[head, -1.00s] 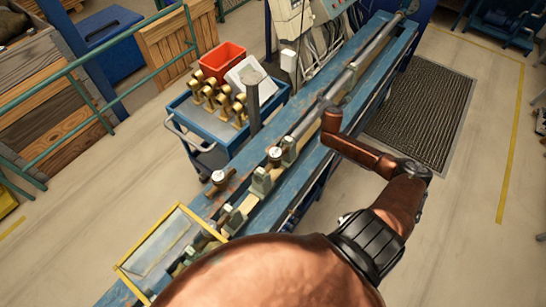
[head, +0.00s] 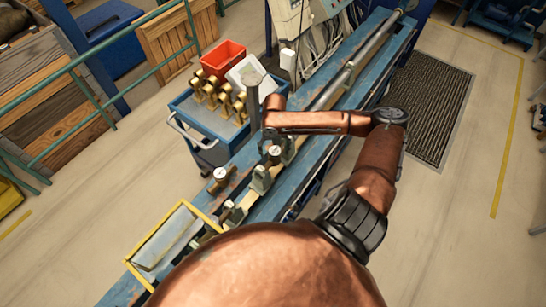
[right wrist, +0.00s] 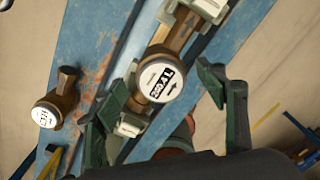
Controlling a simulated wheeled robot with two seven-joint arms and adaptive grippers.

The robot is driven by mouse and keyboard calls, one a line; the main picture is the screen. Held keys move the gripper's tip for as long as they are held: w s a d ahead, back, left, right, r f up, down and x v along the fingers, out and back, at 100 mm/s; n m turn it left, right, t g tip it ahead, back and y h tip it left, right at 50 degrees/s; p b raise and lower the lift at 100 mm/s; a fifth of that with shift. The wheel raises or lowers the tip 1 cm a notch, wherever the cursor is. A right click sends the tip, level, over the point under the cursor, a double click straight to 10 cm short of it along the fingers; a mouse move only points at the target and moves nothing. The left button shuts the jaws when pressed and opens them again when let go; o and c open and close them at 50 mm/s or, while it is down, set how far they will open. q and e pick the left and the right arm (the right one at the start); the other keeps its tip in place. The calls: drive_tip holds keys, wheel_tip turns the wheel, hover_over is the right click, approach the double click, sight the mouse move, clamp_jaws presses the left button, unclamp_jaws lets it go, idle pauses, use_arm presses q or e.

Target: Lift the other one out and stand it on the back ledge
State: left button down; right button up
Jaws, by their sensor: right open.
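One brass water meter with a white dial (head: 275,152) sits in the bench line between grey-green clamps; its labelled face shows large in the right wrist view (right wrist: 162,83). A second brass meter (head: 220,174) stands on the blue back ledge (right wrist: 88,50), and it shows at the left in the right wrist view (right wrist: 57,105). My right gripper (head: 270,134) is over the clamped meter. In the right wrist view its dark green fingers (right wrist: 163,84) are open, one on each side of this meter, with no clear contact. My left gripper is not in view.
A blue trolley (head: 187,103) with several brass meters and a red bin (head: 223,61) stands behind the bench. A yellow-framed clear guard (head: 170,242) is at the bench's near end. Clamps (head: 261,181) sit close beside the meter.

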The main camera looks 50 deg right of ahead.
wheel_tip(320, 180, down, 4)
drive_tip(key=shift+f+p, duration=0.2)
drive_tip(key=shift+p, duration=0.55)
drive_tip(key=shift+d+f, duration=0.1)
drive_tip(key=shift+f, duration=0.4)
drive_tip(key=shift+c, duration=0.7)
clamp_jaws()
